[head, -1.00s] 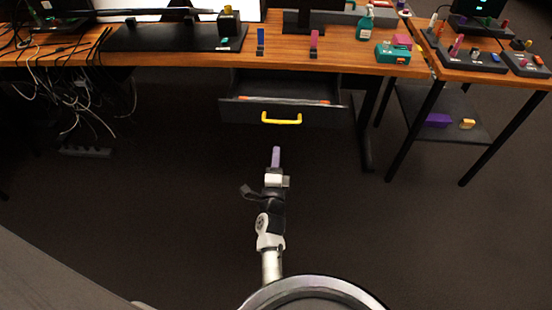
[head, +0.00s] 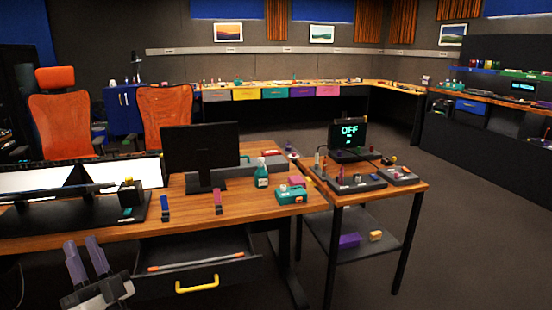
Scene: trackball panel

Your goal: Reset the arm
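My gripper (head: 86,258) is at the lower left of the head view, in front of the wooden desk. Its two purple fingers point up with a gap between them, and nothing shows between them. Most of my arm is out of the picture below. The gripper is left of the open desk drawer (head: 245,271) and its yellow handle (head: 197,284). I see no contact with the desk.
The desk (head: 185,228) bears monitors and a green spray bottle (head: 262,174). At right, a side table (head: 400,190) carries dark panels and a screen (head: 348,134) reading OFF. Open floor lies right of it.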

